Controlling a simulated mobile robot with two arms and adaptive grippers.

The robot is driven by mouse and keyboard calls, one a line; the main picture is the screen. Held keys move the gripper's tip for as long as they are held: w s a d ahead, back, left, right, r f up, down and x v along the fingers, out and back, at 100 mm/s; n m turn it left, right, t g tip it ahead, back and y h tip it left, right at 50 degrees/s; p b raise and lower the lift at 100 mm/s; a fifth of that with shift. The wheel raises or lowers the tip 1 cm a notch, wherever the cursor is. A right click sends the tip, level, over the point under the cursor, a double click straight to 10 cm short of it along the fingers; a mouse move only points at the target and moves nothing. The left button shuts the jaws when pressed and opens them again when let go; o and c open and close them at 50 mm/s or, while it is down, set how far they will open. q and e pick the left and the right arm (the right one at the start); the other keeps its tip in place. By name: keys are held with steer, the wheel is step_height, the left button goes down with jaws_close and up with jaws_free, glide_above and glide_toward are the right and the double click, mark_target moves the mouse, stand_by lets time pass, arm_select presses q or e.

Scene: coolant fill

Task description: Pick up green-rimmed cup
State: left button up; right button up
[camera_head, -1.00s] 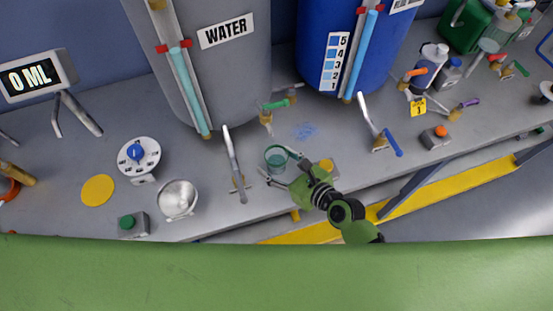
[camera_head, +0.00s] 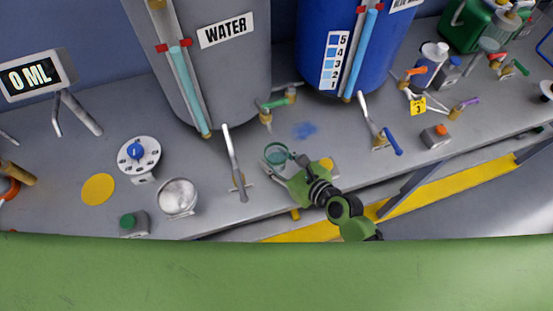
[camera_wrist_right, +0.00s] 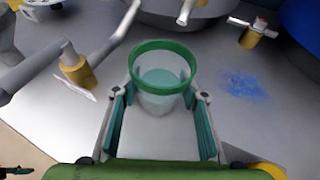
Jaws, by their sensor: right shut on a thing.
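The green-rimmed cup (camera_head: 276,154) is a clear cup with a green rim, at the middle of the bench below the water tank in the head view. In the right wrist view the cup (camera_wrist_right: 161,88) stands upright between the fingers, rim toward the camera. My right gripper (camera_head: 280,165) reaches it from the lower right; in the wrist view the gripper (camera_wrist_right: 162,100) is shut on the cup, with a teal-padded finger on each side. Whether the cup's base touches the bench cannot be told. My left gripper is not in view.
A bent metal spout (camera_head: 235,165) stands just left of the cup. The grey water tank (camera_head: 225,75) and blue tank (camera_head: 318,50) stand behind. A blue spill (camera_head: 305,130) marks the bench.

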step_height(320, 180, up, 3)
steer(key=shift+f, duration=0.1)
steer(key=w+r+b+v, duration=0.1)
steer(key=r+v, duration=0.2)
steer(key=v, duration=1.3)
steer(key=shift+r, duration=0.1)
